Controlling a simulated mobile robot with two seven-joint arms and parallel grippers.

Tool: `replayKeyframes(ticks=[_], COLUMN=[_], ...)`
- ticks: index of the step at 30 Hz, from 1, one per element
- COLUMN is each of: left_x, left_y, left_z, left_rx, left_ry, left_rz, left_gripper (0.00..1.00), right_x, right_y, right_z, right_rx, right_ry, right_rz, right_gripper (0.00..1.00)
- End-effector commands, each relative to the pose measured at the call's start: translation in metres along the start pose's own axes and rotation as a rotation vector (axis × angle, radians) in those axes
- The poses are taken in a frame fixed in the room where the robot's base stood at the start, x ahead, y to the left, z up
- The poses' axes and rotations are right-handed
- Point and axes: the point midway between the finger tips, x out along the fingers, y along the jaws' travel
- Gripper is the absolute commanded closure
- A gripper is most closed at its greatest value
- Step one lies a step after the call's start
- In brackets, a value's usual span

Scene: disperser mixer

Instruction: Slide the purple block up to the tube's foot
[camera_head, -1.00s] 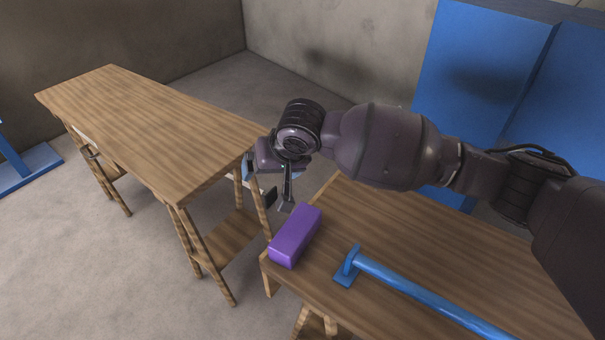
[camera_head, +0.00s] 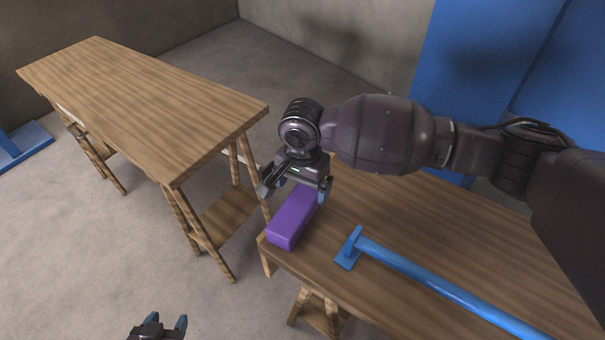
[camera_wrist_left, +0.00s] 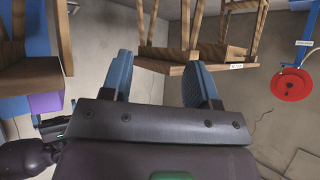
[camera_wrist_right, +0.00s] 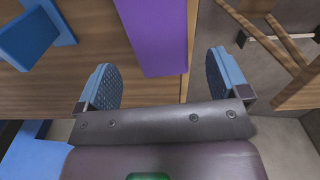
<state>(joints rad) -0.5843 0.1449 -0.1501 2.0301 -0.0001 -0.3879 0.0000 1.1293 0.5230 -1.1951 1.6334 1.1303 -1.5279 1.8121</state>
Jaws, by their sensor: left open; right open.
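The purple block (camera_head: 292,218) lies near the left end of the near wooden table (camera_head: 430,225). The blue tube (camera_head: 440,285) lies on the same table to its right, with its flat foot (camera_head: 350,248) facing the block across bare wood. My right gripper (camera_head: 296,188) is open at the block's far end, its fingers spread to either side. In the right wrist view the block (camera_wrist_right: 154,35) shows between the open fingertips; I cannot tell whether they touch it. My left gripper (camera_head: 158,326) is open and empty, low over the floor, away from the table.
A second wooden table (camera_head: 140,100) with an empty top stands at the left, with a gap between the tables. Blue panels (camera_head: 490,70) stand behind the near table. A red disc (camera_wrist_left: 291,84) shows in the left wrist view. Floor (camera_head: 100,240) at lower left is clear.

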Motion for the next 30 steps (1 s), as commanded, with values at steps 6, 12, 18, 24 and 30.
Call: replayKeyframes(ticks=[6, 12, 18, 24, 30], left_x=[0.006, 0.009, 0.010, 0.011, 0.011], left_y=[0.002, 0.003, 0.003, 0.003, 0.003], left_z=[0.001, 0.006, 0.001, -0.002, 0.000], left_rx=[0.002, 0.004, 0.007, 0.008, 0.008], left_ry=[0.004, -0.006, 0.003, 0.009, 0.007], left_rz=[0.004, 0.006, 0.008, 0.008, 0.008], left_gripper=[0.45, 0.45, 0.45, 0.45, 0.45], right_x=[0.038, 0.059, 0.067, 0.066, 0.066], right_y=[0.000, 0.000, 0.000, 0.000, 0.000], right_z=[0.001, 0.000, 0.000, 0.000, 0.000], right_rx=[-0.001, -0.001, -0.002, -0.002, -0.002], right_ry=[-0.004, -0.002, 0.000, 0.001, 0.000], right_rz=[0.003, 0.001, -0.001, -0.001, -0.001], right_gripper=[0.06, 0.06, 0.06, 0.06, 0.26])
